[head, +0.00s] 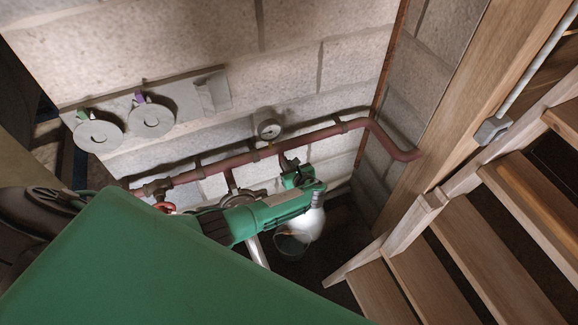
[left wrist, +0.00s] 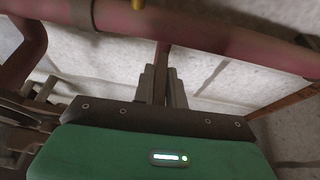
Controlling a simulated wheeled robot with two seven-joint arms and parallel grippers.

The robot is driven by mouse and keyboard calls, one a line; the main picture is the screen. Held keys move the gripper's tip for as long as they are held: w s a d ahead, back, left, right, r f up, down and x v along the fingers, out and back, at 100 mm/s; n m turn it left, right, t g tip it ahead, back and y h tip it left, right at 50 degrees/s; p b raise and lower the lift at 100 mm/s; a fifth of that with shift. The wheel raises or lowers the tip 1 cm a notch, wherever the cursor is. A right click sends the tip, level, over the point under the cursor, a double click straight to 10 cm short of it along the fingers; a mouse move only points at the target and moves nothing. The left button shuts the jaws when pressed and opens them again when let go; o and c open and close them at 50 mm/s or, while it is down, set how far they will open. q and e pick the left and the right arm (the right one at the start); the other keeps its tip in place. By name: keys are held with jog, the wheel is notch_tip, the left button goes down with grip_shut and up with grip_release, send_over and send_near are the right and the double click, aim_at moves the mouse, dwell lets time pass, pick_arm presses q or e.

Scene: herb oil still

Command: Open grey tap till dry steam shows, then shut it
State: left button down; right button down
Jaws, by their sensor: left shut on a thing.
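A red-brown pipe (head: 235,160) runs along the block wall, with short branches hanging down. My left gripper (head: 303,177) is at the right-hand branch and shut on what appears to be the grey tap there. The fingers and gripper body hide the tap's handle and its angle. In the left wrist view the gripper (left wrist: 162,88) has its fingers close together at the lower end of a branch below the pipe (left wrist: 200,32). A whitish plume of steam (head: 312,222) shows just below the gripper, over a dark bucket (head: 291,244). My right gripper is not in view.
A round gauge (head: 268,129) sits above the pipe. A grey handwheel (head: 240,198) and a red one (head: 165,206) are further left. Two round grey discs (head: 151,118) hang on a wall board. Wooden stairs (head: 450,245) limit room on the right.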

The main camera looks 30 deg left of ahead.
pick_arm(q)
jog(key=c, duration=1.5)
grip_release()
jog(key=shift+o, duration=0.2)
jog(key=shift+d, duration=0.1)
jog(key=v, duration=1.3)
jog(key=shift+s+d+r, duration=0.15)
jog(key=shift+s+d, duration=0.05)
jog(key=shift+s, duration=0.05)
